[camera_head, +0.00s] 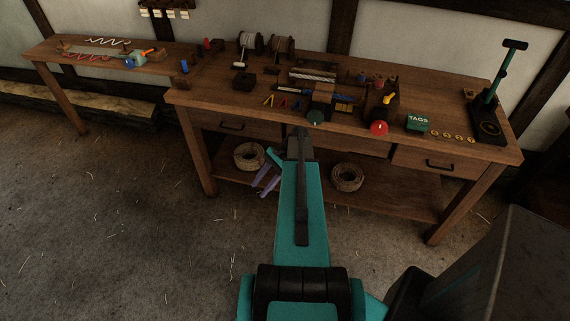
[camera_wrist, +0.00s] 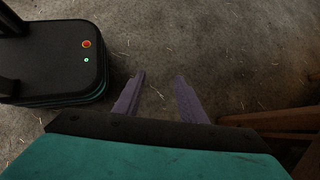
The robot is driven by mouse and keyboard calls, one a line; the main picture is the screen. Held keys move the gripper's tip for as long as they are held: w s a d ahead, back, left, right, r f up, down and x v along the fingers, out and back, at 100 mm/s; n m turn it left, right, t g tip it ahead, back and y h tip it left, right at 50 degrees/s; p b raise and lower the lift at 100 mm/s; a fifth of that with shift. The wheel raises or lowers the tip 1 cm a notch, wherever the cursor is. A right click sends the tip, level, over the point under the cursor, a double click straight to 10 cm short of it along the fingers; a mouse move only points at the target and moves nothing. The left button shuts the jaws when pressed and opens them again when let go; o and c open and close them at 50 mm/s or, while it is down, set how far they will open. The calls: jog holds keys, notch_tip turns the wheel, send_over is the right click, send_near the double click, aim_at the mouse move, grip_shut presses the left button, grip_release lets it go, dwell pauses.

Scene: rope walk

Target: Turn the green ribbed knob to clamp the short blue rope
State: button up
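The green ribbed knob (camera_head: 315,117) is on the front of a small dark clamp block (camera_head: 322,102) at the front edge of the large workbench. A short blue piece that looks like the blue rope (camera_head: 343,98) lies at the block's right side; whether it sits in the clamp is too small to tell. My gripper (camera_head: 264,185) hangs below the bench top, left of my arm and lower than the knob. In the wrist view my gripper (camera_wrist: 159,80) shows two purple fingers apart with only floor between them.
The workbench (camera_head: 470,147) also holds a red knob (camera_head: 379,128), a green TAGS box (camera_head: 418,122) and a tall green-handled press (camera_head: 500,75). Rope coils (camera_head: 347,177) lie on the lower shelf. A side bench (camera_head: 110,62) stands at left. Open floor (camera_head: 120,210) lies in front.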

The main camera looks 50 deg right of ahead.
jog(key=s+a+f+n+g+h+b, duration=0.1)
jog(key=a+f+n+g, duration=0.15)
jog(key=a+f, duration=0.4)
jog(key=s+a+f+n+g+b, duration=0.1)
jog(key=a+f+n, duration=0.2)
jog(key=a, duration=0.6)
jog(key=s+a+f+n+g+h+b, duration=0.1)
jog(key=a+f+n+g, duration=0.15)
jog(key=a+f, duration=0.4)
jog(key=s+a+f+n+g+h+b, duration=0.1)
jog(key=s+a+f+n+h+b, duration=0.1)
jog(key=s+a+n, duration=0.4)
jog(key=s+a+f+n+g+h+b, duration=0.2)
jog(key=s+a+f+n+h, duration=0.2)
jog(key=s+a+n, duration=0.3)
jog(key=shift+s+a+f, duration=0.25)
jog(key=shift+a+f, duration=0.65)
jog(key=shift+a, duration=0.1)
jog(key=shift+c, duration=0.9)
jog(key=shift+a, duration=0.1)
